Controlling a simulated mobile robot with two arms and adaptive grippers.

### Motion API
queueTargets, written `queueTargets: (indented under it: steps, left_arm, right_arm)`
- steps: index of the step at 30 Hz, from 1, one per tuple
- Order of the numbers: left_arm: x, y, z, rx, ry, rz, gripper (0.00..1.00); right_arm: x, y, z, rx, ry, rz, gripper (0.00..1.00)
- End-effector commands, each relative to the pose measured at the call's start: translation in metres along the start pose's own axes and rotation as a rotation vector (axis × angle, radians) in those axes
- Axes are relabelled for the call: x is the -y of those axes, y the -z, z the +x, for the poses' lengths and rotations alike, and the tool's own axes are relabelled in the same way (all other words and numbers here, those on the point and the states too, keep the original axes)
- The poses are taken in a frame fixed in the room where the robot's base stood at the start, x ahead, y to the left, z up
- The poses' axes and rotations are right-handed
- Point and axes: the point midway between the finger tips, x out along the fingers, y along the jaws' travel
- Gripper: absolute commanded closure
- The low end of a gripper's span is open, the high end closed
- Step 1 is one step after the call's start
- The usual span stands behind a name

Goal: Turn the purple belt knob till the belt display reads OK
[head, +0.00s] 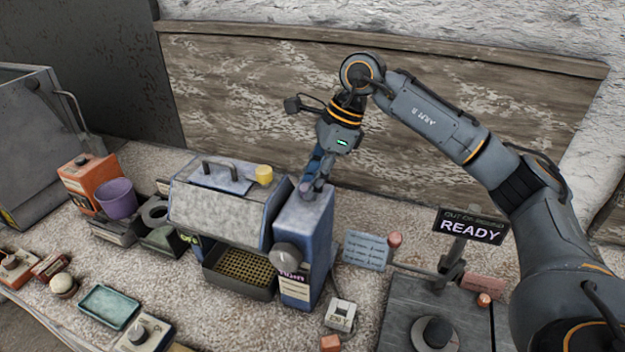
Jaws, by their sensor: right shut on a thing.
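My right gripper (313,179) points down at the top of a blue-grey upright box (316,232) in the middle of the head view. Its fingers are closed on a small piece there, seemingly the belt knob, mostly hidden by the fingers; its colour is hard to make out. I cannot make out a belt display reading OK. A black sign reading READY (470,226) stands at the right. My left gripper is not in view.
A blue-grey machine (222,200) with a yellow cap (264,174) stands left of the box, with a mesh tray (240,273) below. A purple cup (116,198), an orange box (87,177) and a teal tray (108,306) are farther left. A dark plate (400,315) is at right.

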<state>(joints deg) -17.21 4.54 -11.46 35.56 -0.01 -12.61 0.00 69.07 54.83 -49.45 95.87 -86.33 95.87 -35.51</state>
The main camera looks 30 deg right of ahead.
Motion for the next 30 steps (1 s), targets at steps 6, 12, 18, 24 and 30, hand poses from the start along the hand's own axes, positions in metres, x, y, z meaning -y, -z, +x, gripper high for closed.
queueTargets:
  steps: [6, 12, 18, 24, 30]
  left_arm:
    - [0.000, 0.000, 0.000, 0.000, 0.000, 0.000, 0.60]
    - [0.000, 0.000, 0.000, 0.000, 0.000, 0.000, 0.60]
    - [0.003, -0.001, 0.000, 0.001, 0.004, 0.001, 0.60]
    - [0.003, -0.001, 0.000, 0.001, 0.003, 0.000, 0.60]
    - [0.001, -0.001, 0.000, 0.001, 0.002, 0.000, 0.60]
  right_arm:
    - [0.000, 0.000, 0.000, 0.000, 0.002, 0.000, 1.00]
    - [0.000, 0.000, 0.000, 0.000, 0.001, 0.001, 0.46]
    - [0.000, 0.000, -0.001, 0.000, 0.001, 0.001, 0.46]
    - [0.001, -0.001, -0.019, 0.002, 0.005, 0.002, 0.46]
    - [0.001, -0.001, -0.062, 0.003, 0.007, 0.001, 0.46]
